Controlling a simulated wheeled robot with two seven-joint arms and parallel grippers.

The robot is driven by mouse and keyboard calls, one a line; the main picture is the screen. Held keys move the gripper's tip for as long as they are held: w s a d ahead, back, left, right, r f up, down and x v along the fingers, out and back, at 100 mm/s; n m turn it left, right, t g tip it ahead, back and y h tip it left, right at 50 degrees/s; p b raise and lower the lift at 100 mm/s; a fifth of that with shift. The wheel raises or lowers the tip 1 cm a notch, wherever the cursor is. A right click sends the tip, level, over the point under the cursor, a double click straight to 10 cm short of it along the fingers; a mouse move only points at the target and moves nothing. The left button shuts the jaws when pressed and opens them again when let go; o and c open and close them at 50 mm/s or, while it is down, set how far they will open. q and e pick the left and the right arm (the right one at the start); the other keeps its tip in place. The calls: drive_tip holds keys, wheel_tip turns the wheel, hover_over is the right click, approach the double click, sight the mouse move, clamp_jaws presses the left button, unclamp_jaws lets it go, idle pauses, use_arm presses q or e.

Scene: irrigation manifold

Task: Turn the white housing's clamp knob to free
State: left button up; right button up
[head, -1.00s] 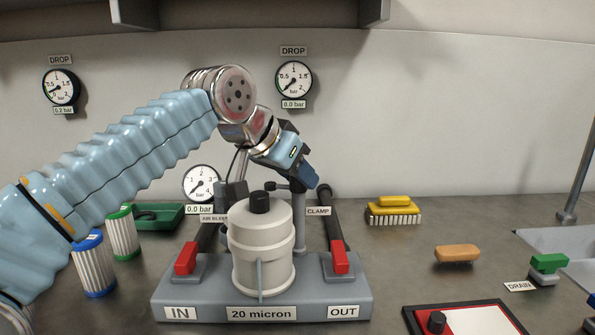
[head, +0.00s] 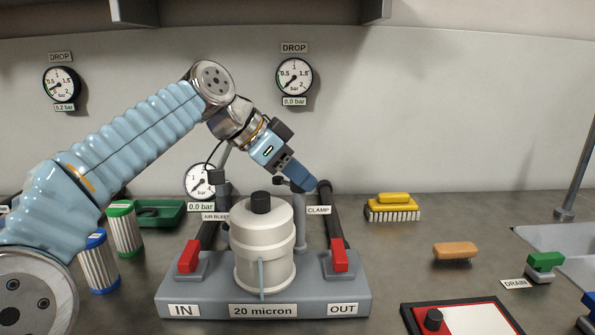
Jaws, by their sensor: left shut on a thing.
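The white housing (head: 262,238) stands upright on a grey base marked "20 micron", with a black cap on top. Behind it to the right is a grey post (head: 301,228) beside the CLAMP label (head: 319,210). My left gripper (head: 302,184) reaches over from the left, pointing down and right at the top of this post. It is shut on a dark part there, which I take to be the clamp knob; the fingers hide most of it. A small dark end (head: 279,181) shows left of the fingers. My right gripper is not in view.
Red-handled valves flank the housing, left (head: 189,257) and right (head: 339,256). Filter cartridges (head: 125,229) and a green tray (head: 160,212) stand at left. A yellow brush (head: 393,209), an orange sponge (head: 456,250) and a red-edged board (head: 462,318) lie at right. The upper gauge (head: 295,77) reads 0.0 bar.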

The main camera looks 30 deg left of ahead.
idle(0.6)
use_arm(q)
drive_tip(key=o, duration=1)
drive_tip(key=shift+w+d, duration=0.1)
drive_tip(key=v, duration=1.3)
drive_tip(key=shift+s+a+r, duration=0.2)
drive_tip(key=shift+a+r, duration=0.05)
drive_tip(key=shift+a, duration=0.05)
